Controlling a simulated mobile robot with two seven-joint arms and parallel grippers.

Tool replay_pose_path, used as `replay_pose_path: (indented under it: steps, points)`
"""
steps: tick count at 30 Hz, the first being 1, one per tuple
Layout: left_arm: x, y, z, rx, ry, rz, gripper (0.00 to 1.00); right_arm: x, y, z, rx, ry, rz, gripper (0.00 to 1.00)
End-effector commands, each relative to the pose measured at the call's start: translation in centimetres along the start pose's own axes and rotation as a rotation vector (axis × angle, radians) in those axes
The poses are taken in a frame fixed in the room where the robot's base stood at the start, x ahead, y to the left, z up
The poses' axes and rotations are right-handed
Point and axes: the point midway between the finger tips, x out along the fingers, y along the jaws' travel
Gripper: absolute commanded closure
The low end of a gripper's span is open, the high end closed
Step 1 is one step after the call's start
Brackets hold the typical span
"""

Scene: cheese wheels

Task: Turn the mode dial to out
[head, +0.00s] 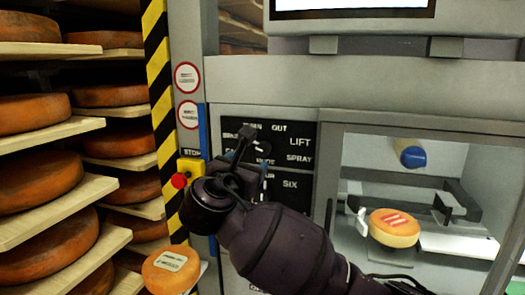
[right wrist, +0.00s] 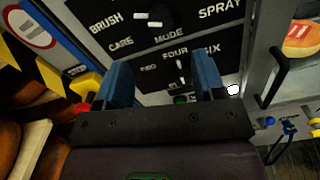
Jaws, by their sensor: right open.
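The mode dial (head: 263,146) is a dark round knob on a black panel, partly hidden behind my right gripper in the head view. In the right wrist view the mode dial (right wrist: 154,22) is at the top edge, above the word MODE; a white mark shows at its left, on the BRUSH side. The OUT label (head: 279,128) is above and right of the dial. My right gripper (head: 250,162) is open in front of the panel; its blue fingers (right wrist: 162,78) are apart with nothing between them, below the mode dial in the wrist view. My left gripper is not in view.
A second dial (right wrist: 180,70) with number labels sits below the mode dial. A yellow box with a red stop button (head: 179,181) is left of the panel. An open bay with a cheese wheel (head: 394,227) is at right. Shelves of cheese wheels (head: 35,178) fill the left.

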Motion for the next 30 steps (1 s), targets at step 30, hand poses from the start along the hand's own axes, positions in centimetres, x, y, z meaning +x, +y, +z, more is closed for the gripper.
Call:
replay_pose_path:
  steps: [30]
  points:
    - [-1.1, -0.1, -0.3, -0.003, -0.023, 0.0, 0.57, 10.6, -0.1, -0.1, 0.004, 0.003, 0.0, 0.37]
